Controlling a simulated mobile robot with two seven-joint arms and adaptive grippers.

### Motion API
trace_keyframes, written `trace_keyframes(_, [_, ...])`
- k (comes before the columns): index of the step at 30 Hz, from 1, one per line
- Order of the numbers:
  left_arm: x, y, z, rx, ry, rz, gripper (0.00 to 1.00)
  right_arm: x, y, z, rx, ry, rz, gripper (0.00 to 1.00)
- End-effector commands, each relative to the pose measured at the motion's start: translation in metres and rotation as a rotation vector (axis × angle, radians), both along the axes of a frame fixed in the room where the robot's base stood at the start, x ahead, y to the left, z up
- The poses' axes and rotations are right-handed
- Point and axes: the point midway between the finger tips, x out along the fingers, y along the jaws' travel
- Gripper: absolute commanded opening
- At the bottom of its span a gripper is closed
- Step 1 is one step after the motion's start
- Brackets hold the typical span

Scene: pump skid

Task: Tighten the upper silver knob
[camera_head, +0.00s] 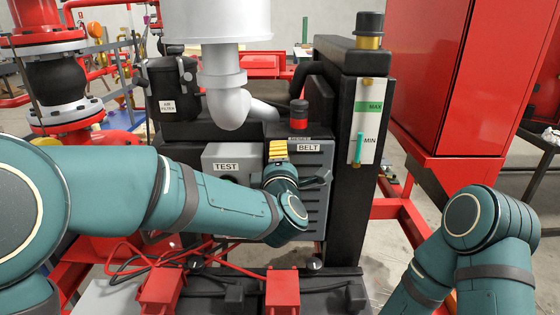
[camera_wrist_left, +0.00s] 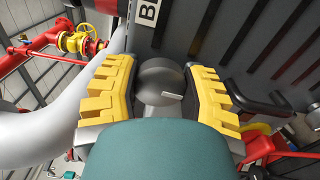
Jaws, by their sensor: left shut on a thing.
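A round silver-grey knob (camera_wrist_left: 160,75) with a pale mark on its face sits between the yellow fingers of my left gripper (camera_wrist_left: 160,95) in the left wrist view. The fingers are shut on its two sides. My gripper and wrist hide the knob there. My right arm is at the lower right; its gripper is out of the picture.
A black handle (camera_wrist_left: 258,103) sticks out right of the fingers. The grey panel (camera_head: 222,152) carries a TEST label. A level gauge (camera_head: 365,120) stands to the right. Red cables (camera_head: 135,250) and red blocks (camera_head: 282,290) lie below my left arm.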

Motion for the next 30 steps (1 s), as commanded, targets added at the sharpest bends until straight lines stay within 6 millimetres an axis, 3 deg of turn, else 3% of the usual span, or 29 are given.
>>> trace_keyframes(9, [0.0, -0.001, 0.0, -0.001, 0.0, -0.003, 0.09, 0.0, 0.0, 0.0, 0.0, 0.0, 0.0, 0.0])
trace_keyframes(10, [0.0, -0.001, 0.0, -0.001, 0.0, -0.004, 0.5, 0.0, 0.0, 0.0, 0.0, 0.0, 0.0, 0.0])
trace_keyframes(12, [0.0, -0.001, 0.0, -0.001, 0.0, -0.003, 0.75, 0.0, 0.0, 0.0, 0.0, 0.0, 0.0, 0.0])
trace_keyframes(13, [0.0, -0.001, 0.0, -0.001, 0.0, -0.003, 0.78, 0.0, 0.0, 0.0, 0.0, 0.0, 0.0, 0.0])
trace_keyframes(23, [-0.002, -0.001, 0.0, -0.001, -0.001, -0.001, 0.78, 0.0, 0.0, 0.0, 0.0, 0.0, 0.0, 0.0])
trace_keyframes(30, [-0.032, -0.001, 0.001, -0.001, -0.001, -0.004, 0.78, 0.0, 0.0, 0.0, 0.0, 0.0, 0.0, 0.0])
